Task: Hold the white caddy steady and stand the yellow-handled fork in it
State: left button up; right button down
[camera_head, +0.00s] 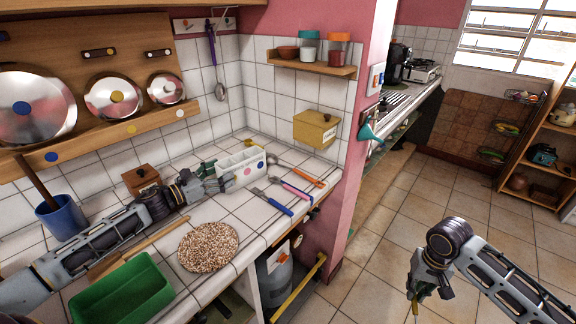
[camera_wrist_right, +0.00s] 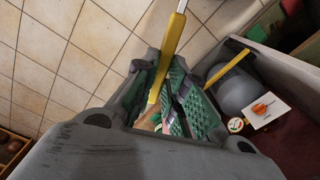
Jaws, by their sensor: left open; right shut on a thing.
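The white caddy (camera_head: 241,170) stands upright on the tiled counter near the back wall, with coloured dots on its front. My left gripper (camera_head: 214,178) is open at the caddy's left end; I cannot tell whether its fingers touch it. My right gripper (camera_head: 415,287) is out over the floor, right of the counter, shut on the yellow-handled fork. The fork's yellow handle (camera_wrist_right: 172,42) shows between the green finger pads in the right wrist view, with a bit of metal at the top edge. Its tines are out of view there.
Cutlery with blue (camera_head: 277,209), pink (camera_head: 297,191) and orange (camera_head: 307,176) handles lies right of the caddy. A round speckled mat (camera_head: 208,246) and a green tray (camera_head: 122,292) lie in front. A pink wall end (camera_head: 358,150) rises at the counter's right.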

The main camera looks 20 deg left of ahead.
aim_at(231, 168)
pick_arm(q)
jog(key=shift+x, duration=1.8)
pick_arm(e)
jog(key=shift+f, duration=0.1)
pick_arm(q)
jog(key=shift+w, duration=0.1)
jog(key=c, duration=1.3)
